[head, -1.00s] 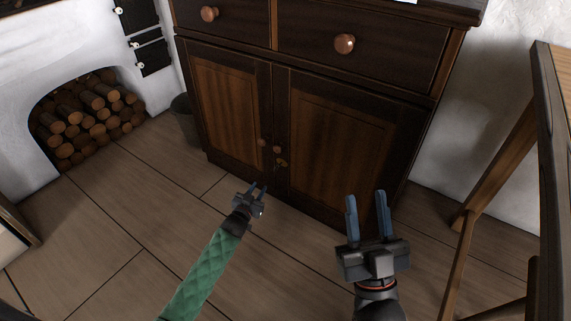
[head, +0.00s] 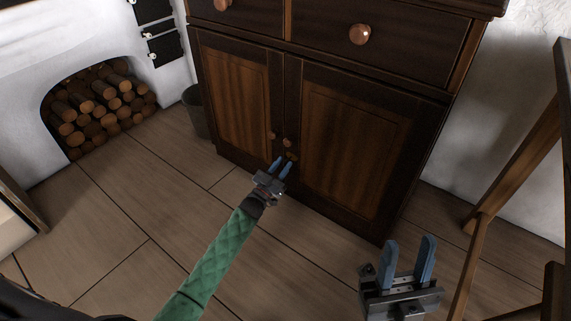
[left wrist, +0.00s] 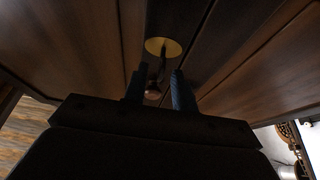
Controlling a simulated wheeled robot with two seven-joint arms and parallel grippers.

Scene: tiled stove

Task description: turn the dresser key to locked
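The dark wooden dresser (head: 335,130) stands ahead with its two lower doors shut. The dresser key (head: 291,155) is a small brassy spot at the right door's inner edge, just below the door knobs. The left wrist view shows a round brass plate (left wrist: 163,47) with a dark, thin shape in front of it, and a round knob between the fingers. My left gripper (head: 282,164) is open, its blue fingers pointing at the key area, close to it; contact cannot be told. My right gripper (head: 410,241) is open and empty, low before the dresser's right side.
A wooden-framed piece of furniture (head: 500,170) stands close on the right. A dark bucket (head: 196,112) stands left of the dresser. Firewood (head: 98,108) fills the stove's arch at far left. The plank floor before the dresser is clear.

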